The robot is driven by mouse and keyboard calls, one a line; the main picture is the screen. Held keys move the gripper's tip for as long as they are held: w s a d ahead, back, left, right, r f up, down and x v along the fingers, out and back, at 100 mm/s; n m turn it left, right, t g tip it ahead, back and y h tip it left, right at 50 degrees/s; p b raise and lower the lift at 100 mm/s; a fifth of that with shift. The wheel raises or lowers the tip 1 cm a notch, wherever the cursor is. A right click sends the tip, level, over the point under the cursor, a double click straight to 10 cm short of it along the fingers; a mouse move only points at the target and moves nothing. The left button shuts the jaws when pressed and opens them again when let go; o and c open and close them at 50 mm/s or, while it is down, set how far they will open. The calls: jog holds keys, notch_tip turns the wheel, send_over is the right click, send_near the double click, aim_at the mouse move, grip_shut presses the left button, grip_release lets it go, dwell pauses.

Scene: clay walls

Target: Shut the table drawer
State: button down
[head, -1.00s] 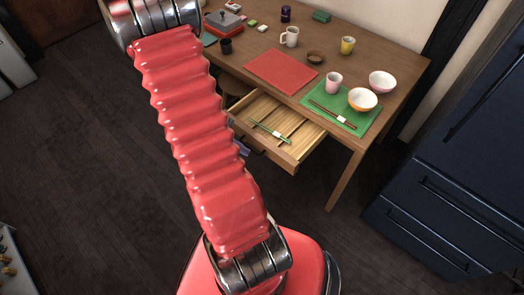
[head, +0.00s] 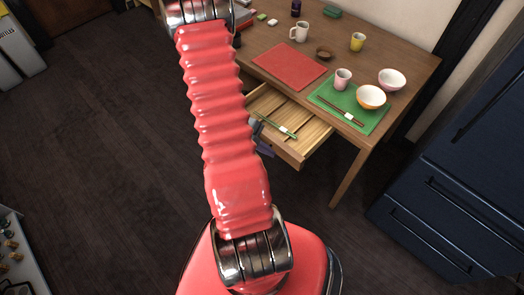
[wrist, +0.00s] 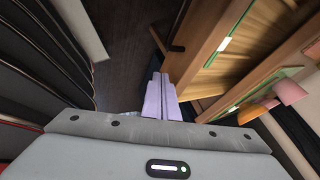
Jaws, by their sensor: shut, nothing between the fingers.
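The table drawer (head: 290,147) stands open below the wooden table's front edge in the head view. A pair of chopsticks (head: 276,127) with a white band lies inside it. The drawer also shows in the wrist view (wrist: 208,83), to the right of the fingers. My gripper (wrist: 160,80) is shut and empty, its pale lilac fingers together. In the head view its fingers (head: 263,148) show only partly, low beside the left part of the drawer front; my red arm hides the rest. Whether they touch the drawer I cannot tell.
The wooden table (head: 408,57) carries a red mat (head: 290,65), a green mat (head: 381,121), bowls and cups. A dark blue cabinet (head: 450,190) stands at the right.

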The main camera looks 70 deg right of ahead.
jog(key=shift+s+d, duration=0.25)
jog(key=shift+d, duration=0.3)
jog(key=shift+s+d, duration=0.25)
jog(key=shift+d, duration=0.3)
jog(key=shift+d, duration=0.15)
